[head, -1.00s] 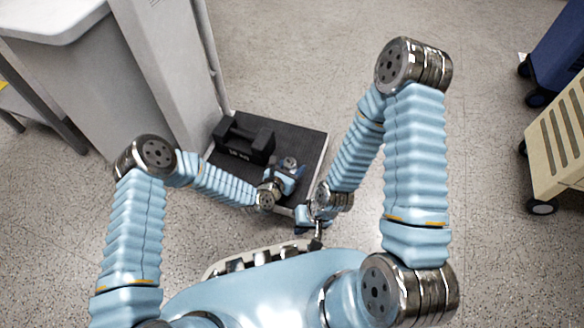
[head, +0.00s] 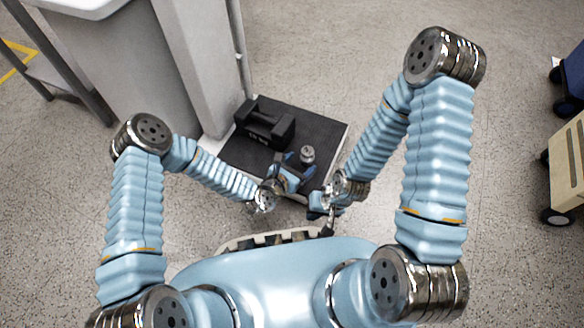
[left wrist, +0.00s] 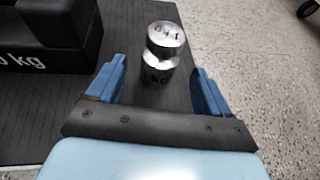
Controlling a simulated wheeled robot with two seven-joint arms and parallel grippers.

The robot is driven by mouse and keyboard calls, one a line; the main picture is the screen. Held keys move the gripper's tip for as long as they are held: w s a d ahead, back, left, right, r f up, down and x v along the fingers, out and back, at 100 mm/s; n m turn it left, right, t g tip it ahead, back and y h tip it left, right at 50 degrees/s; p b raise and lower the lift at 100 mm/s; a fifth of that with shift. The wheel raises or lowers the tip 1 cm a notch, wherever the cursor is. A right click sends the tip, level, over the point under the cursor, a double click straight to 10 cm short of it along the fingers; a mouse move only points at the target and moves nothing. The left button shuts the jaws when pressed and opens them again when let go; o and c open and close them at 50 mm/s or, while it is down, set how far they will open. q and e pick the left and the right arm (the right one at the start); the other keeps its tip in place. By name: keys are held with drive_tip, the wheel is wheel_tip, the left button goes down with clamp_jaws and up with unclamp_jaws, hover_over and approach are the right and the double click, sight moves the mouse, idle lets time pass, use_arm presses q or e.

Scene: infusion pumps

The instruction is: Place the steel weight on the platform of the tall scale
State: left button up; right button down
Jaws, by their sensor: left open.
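The steel weight (head: 307,154) is a small shiny cylinder with a narrow neck, and stands upright on the black platform (head: 322,128) of the tall scale. In the left wrist view the steel weight (left wrist: 164,50) is beyond and between my open finger tips, with no finger touching it. My left gripper (head: 297,164) is open and empty, just above the platform beside the weight. The scale's grey column (head: 190,60) rises behind. My right gripper (head: 322,205) is low near the platform's front right corner; its fingers are too small to judge.
A black block weight with a handle (head: 264,126) stands on the platform left of the steel weight; it also shows in the left wrist view (left wrist: 50,35). A beige wheeled cart (head: 568,165) and a blue one (head: 572,85) stand right. Floor between is free.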

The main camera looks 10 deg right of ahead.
use_arm(q)
drive_tip(key=v, duration=0.5)
drive_tip(key=shift+s+a+p, duration=0.15)
drive_tip(key=shift+a+p, duration=0.05)
drive_tip(key=shift+p, duration=0.15)
drive_tip(key=shift+s+a+m, duration=0.15)
drive_tip(key=shift+a+m, duration=0.1)
drive_tip(key=shift+m, duration=0.15)
drive_tip(key=s+a+m+g+y, duration=0.2)
drive_tip(key=s+a+m+g, duration=0.2)
drive_tip(key=a+m, duration=0.5)
drive_tip(key=s+a+f+m+g+y, duration=0.1)
drive_tip(key=s+a+m+g+y, duration=0.2)
drive_tip(key=s+a+m, duration=0.5)
drive_tip(key=a+m+g, duration=0.1)
drive_tip(key=a+m, duration=0.1)
drive_tip(key=m, duration=0.5)
drive_tip(key=shift+s+a+f+g+y, duration=0.25)
drive_tip(key=shift+s+g+y, duration=0.05)
